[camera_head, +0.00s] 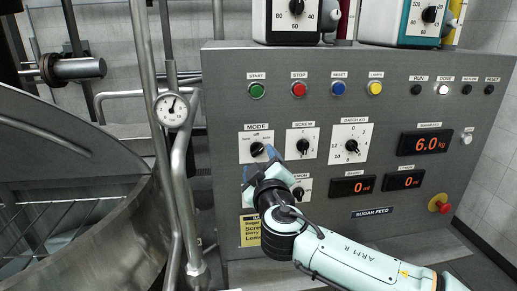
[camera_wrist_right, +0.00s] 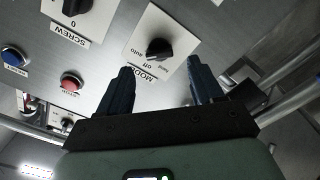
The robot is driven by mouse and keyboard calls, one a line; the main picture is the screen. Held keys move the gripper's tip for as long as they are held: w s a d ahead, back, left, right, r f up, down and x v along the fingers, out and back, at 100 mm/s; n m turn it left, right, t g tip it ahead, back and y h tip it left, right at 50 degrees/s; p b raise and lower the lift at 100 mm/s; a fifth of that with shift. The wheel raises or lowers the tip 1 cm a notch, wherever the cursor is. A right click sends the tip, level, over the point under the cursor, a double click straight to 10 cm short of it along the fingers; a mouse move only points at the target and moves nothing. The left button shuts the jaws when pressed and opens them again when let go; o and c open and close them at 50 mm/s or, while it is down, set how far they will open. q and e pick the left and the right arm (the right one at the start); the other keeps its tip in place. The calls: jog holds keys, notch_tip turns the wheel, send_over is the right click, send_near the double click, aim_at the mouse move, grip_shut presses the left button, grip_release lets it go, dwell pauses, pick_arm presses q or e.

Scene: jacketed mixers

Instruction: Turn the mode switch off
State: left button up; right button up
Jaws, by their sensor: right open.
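The mode switch is a black knob (camera_head: 257,149) on a white plate labelled MODE, on the grey control panel. In the head view my right gripper (camera_head: 259,163) is just below and in front of it, covering the plate's lower part. In the right wrist view the mode switch (camera_wrist_right: 158,49) appears upside down, ahead of and between the two blue fingers of my right gripper (camera_wrist_right: 160,75). The fingers are open and empty, and seem apart from the knob. The plate has "off" and "auto" marks; I cannot tell for sure where the knob points. My left gripper is not in view.
The screw switch (camera_head: 303,146) is just right of the mode switch. Coloured buttons, including the red stop button (camera_head: 299,89), sit above. A pressure gauge (camera_head: 172,109), pipes and a large steel vessel (camera_head: 110,235) stand on the left.

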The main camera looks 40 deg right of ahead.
aim_at(258, 152)
jog(key=p+x, duration=0.1)
jog(key=x, duration=0.3)
jog(key=shift+w+d, duration=0.1)
jog(key=shift+w, duration=0.05)
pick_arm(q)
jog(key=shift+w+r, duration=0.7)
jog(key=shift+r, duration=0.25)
pick_arm(e)
jog(key=c, duration=1.1)
jog(key=shift+o, duration=0.2)
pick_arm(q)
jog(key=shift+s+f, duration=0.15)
